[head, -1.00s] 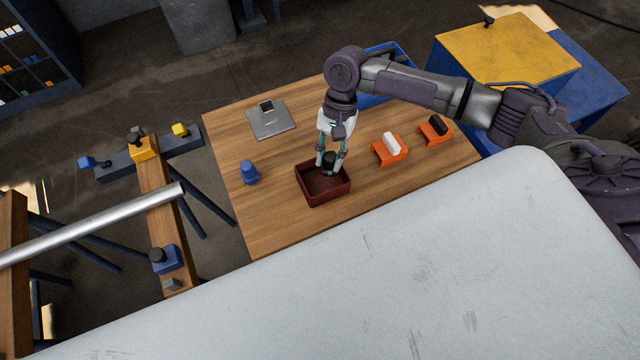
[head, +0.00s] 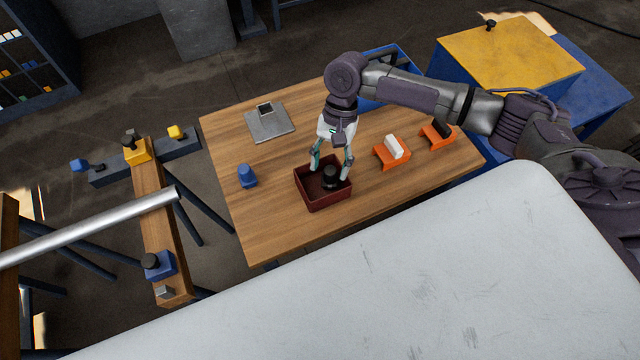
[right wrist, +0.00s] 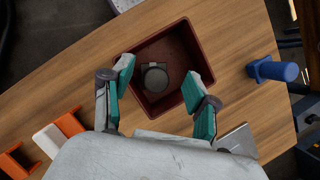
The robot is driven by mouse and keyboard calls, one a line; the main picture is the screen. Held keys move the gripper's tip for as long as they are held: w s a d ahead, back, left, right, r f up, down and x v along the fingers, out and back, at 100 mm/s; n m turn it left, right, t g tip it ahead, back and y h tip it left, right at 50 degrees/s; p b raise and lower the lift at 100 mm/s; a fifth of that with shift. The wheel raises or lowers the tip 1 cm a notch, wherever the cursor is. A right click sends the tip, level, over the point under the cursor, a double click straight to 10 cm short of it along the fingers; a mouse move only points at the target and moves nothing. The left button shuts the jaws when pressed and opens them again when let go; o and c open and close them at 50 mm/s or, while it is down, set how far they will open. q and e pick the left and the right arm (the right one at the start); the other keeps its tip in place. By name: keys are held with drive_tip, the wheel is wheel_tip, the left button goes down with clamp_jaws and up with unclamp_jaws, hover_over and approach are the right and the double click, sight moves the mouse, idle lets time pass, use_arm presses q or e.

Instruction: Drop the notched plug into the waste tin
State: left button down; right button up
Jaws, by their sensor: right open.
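The waste tin is a dark red square open box (head: 326,203) on the wooden table in the head view; it also shows in the right wrist view (right wrist: 190,104). The notched plug, a black round piece (head: 330,176), is inside the tin; in the right wrist view it (right wrist: 154,77) sits near the middle, over the tin's floor. My right gripper (head: 331,172) is open above the tin, its fingers spread on either side of the plug. In the right wrist view the fingertips (right wrist: 163,68) stand apart from the plug. My left gripper is not in view.
On the table (head: 270,225) are a blue plug-like piece (head: 247,176), a grey plate with a socket (head: 268,122) and two orange holders (head: 391,153). A blue bin (head: 385,101) is at the back. A metal pipe (head: 95,226) lies across the stands at left.

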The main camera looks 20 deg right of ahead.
drive_tip(key=shift+r, duration=0.1)
drive_tip(key=v, duration=1.1)
drive_tip(key=shift+w+r, duration=0.15)
drive_tip(key=shift+r, duration=0.2)
drive_tip(key=shift+d, duration=0.1)
